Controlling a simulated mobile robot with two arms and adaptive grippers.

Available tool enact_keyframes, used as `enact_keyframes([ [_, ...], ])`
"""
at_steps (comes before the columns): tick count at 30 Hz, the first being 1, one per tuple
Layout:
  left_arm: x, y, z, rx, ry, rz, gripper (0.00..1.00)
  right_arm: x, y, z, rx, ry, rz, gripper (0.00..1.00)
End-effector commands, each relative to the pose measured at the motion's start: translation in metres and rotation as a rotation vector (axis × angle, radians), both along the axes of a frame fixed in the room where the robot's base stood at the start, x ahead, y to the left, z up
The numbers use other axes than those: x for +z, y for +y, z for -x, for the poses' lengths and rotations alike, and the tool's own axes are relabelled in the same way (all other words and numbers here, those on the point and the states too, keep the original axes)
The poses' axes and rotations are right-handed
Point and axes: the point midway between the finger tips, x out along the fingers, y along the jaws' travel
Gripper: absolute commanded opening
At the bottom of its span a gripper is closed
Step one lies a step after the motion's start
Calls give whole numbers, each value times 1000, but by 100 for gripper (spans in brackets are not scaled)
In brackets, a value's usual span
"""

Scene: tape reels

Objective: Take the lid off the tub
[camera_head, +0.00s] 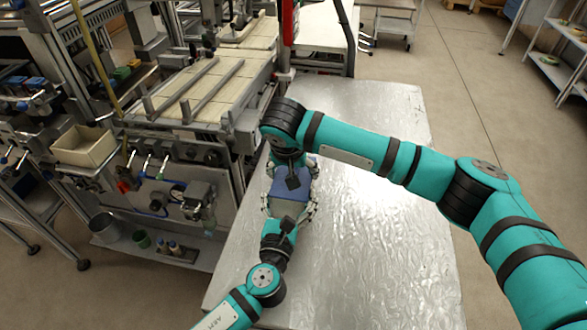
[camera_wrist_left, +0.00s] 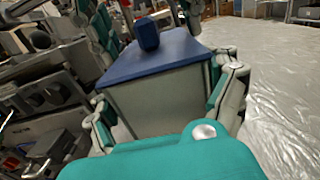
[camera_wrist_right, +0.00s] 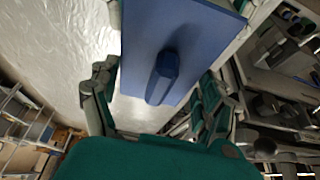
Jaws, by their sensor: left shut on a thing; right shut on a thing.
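A dark blue knob (camera_wrist_left: 147,34) stands up from the lid and also shows in the right wrist view (camera_wrist_right: 163,76). My left gripper (camera_head: 289,211) has its fingers on both sides of the tub at the near end. My right gripper (camera_head: 292,170) straddles the far end, its fingers apart from the knob. Its exact contact points are hidden.
The metal table (camera_head: 370,250) is bare to the right of the tub. A workstation with a beige bin (camera_head: 84,147) and rails stands close on the left. My right arm crosses above the table's right side.

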Motion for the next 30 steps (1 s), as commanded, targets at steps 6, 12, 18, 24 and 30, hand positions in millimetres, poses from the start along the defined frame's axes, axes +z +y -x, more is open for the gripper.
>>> enact_keyframes([
  [6, -1, 0, 0, 1, 1, 0, 27, 0, 0, 0, 0, 0, 0, 40],
  [12, -1, 0, 0, 1, 1, 0, 27, 2, 0, 0, 0, -1, -1, 40],
  [18, -1, 0, 0, 1, 1, 0, 27, 8, 0, 0, 0, -1, -2, 40],
  [24, -1, 0, 0, 1, 1, -1, 27, 15, 0, 0, 0, 0, 0, 40],
  [30, -1, 0, 0, 1, 1, -1, 27, 21, 0, 0, 0, 0, -1, 40],
])
